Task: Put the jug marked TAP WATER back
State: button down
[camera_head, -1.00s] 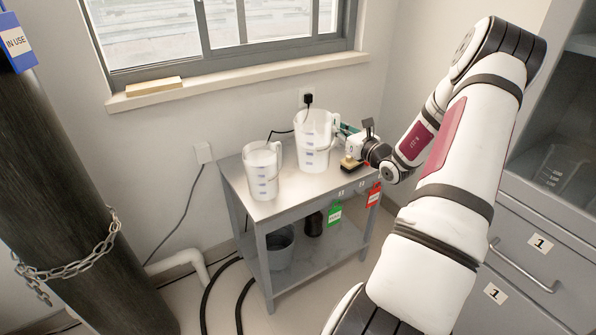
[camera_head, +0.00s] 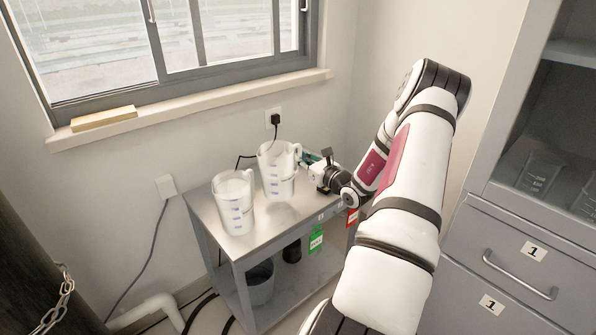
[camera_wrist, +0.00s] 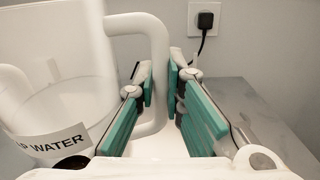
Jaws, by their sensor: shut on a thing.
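Two white translucent measuring jugs are on a small grey metal table (camera_head: 262,235). The rear right jug (camera_head: 276,172) has its handle on the right. The front left jug (camera_head: 234,203) stands near the left edge. My gripper (camera_wrist: 158,95) is at the rear right jug's right side, its green-padded fingers shut on the upright handle. That jug's body fills the upper left of the wrist view (camera_wrist: 55,40). A label (camera_wrist: 52,143) reading "AP WATER" shows at the lower left, partly cut off; I cannot tell for certain which jug bears it.
A black plug (camera_wrist: 205,22) and socket are on the wall behind. Green (camera_head: 316,240) and red (camera_head: 352,217) tags hang on the table's front. A grey bucket (camera_head: 260,283) stands on the lower shelf. A drawer cabinet (camera_head: 520,255) is at the right. Some tabletop (camera_wrist: 240,95) is bare.

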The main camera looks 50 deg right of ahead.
aim_at(300, 168)
jog(key=shift+f+b, duration=0.45)
jog(key=shift+f, duration=1.35)
jog(key=c, duration=2.1)
grip_release()
jog(key=shift+f, duration=0.15)
jog(key=o, duration=0.4)
jog(key=shift+s+r, duration=0.2)
jog(key=shift+s, duration=0.1)
jog(key=p+v, duration=0.2)
jog(key=v, duration=0.9)
jog(key=shift+s+a+f, duration=0.1)
jog(key=shift+s, duration=0.15)
